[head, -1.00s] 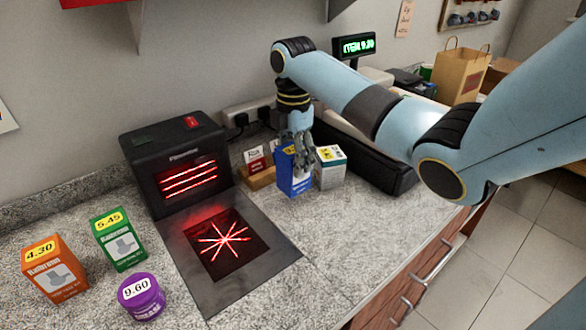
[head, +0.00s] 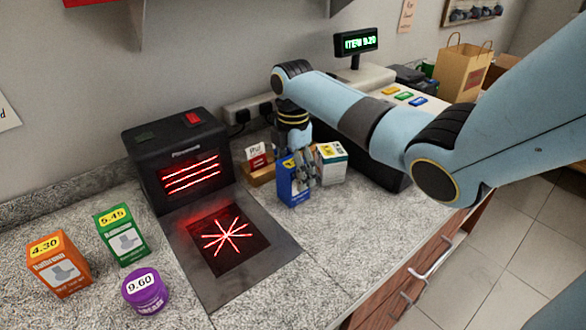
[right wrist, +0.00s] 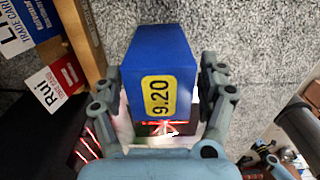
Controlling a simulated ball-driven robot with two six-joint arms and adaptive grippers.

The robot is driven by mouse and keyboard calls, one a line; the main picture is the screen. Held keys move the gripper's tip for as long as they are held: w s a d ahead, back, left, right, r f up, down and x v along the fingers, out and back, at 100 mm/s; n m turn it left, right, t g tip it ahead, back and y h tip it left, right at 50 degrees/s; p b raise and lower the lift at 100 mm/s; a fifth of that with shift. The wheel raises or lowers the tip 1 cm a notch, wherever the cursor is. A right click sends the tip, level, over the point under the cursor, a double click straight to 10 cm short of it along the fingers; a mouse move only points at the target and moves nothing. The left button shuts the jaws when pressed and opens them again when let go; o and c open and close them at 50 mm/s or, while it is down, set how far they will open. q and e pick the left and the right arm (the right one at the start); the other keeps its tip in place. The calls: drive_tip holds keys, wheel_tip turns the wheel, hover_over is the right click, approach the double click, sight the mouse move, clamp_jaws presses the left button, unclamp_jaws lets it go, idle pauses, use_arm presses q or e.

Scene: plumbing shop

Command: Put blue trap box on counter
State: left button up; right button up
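The blue trap box (head: 292,183) is upright in the head view, at the right of the scanner plate and in front of the white box. My right gripper (head: 306,171) is around its upper part from above and behind. In the right wrist view the blue box (right wrist: 160,55), with a yellow 9.20 label, sits between the two fingers (right wrist: 160,80), which appear closed on its sides. Its base is at or very near the grey counter (head: 345,228); contact is hard to tell. My left gripper is not in view.
A black scanner (head: 178,160) with a dark glass plate (head: 270,268) stands left. The white box (head: 331,165) and a card holder (head: 260,174) are close by. Orange (head: 60,265), green (head: 122,236) and purple (head: 145,291) goods stand at left. Counter front right is clear.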

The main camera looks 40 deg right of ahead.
drive_tip(key=shift+r, duration=0.2)
wheel_tip(320, 180, up, 12)
drive_tip(key=b, duration=0.1)
drive_tip(key=shift+b, duration=0.4)
drive_tip(key=shift+f, duration=0.1)
idle(0.3)
